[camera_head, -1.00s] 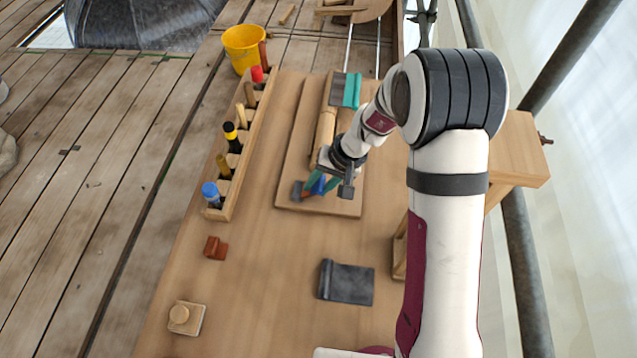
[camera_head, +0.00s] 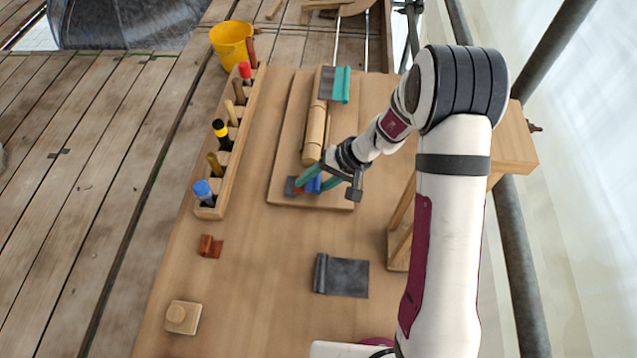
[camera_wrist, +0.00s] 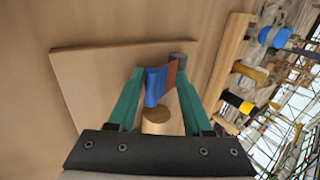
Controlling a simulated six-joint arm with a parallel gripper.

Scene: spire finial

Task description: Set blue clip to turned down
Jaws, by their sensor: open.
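The blue clip (camera_head: 313,184) is at the near end of the wooden board (camera_head: 284,188), below my gripper (camera_head: 316,180). In the wrist view the blue clip (camera_wrist: 153,86) shows as an upright folded piece between my two green fingers (camera_wrist: 160,76), nearer the left one. The fingers are open, and I cannot tell whether either touches the clip. A rust-red piece (camera_wrist: 171,74) and a grey piece (camera_wrist: 178,60) stand in line beside the blue one. My fingers partly hide the clip in the head view, so its turn is hard to judge there.
A wooden roll (camera_head: 315,137) lies along the board, with a teal and grey piece (camera_head: 341,86) at its far end. A rack (camera_head: 229,178) of tools stands left. A grey sheet piece (camera_head: 342,275), a rust piece (camera_head: 210,246) and a knobbed block (camera_head: 183,317) lie nearer.

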